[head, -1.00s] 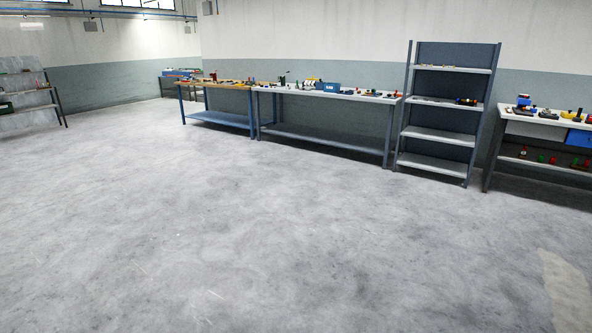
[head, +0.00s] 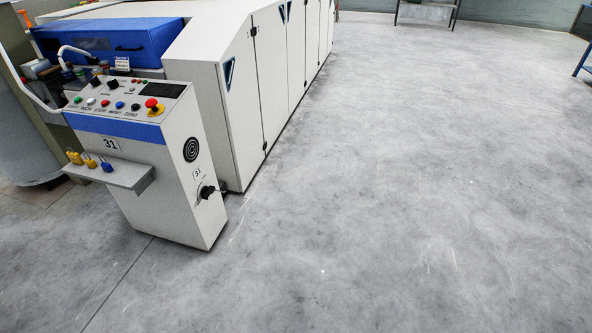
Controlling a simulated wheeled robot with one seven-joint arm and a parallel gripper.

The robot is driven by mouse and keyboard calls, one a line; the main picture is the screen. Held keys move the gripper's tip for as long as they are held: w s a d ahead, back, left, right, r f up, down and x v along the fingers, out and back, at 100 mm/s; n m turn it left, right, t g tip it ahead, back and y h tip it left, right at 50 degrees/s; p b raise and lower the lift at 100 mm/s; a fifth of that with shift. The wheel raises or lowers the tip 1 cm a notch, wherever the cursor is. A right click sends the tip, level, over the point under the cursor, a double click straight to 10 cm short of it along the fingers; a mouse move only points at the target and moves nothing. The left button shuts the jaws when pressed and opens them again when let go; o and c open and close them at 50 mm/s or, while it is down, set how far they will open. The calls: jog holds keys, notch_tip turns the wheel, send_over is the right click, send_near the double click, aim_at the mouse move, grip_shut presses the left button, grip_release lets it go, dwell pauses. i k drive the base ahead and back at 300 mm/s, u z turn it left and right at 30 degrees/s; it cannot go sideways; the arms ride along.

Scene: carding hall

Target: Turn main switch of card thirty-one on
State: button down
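The control cabinet of card thirty-one (head: 150,200) stands at the left of the head view, with the number 31 on its front. A black rotary switch (head: 207,192) sits low on its right side face, under a small 31 label (head: 197,174). Its handle looks to point sideways, to the right; its exact setting is too small to read. A round black grille (head: 191,150) is above it. The sloped top panel carries several coloured buttons, black knobs and a red emergency stop (head: 153,106) on yellow. My gripper is not in view.
The long white carding machine (head: 240,85) with a blue cover (head: 110,45) stands behind the cabinet. A small shelf (head: 125,174) with yellow and blue items juts from the cabinet front. Open concrete floor (head: 400,190) fills the right side.

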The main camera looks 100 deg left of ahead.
aim_at(206, 191)
jog(key=u, duration=3.6)
jog(key=i, duration=1)
jog(key=k, duration=0.6)
jog(key=z, duration=0.3)
jog(key=i, duration=0.55)
jog(key=z, duration=0.25)
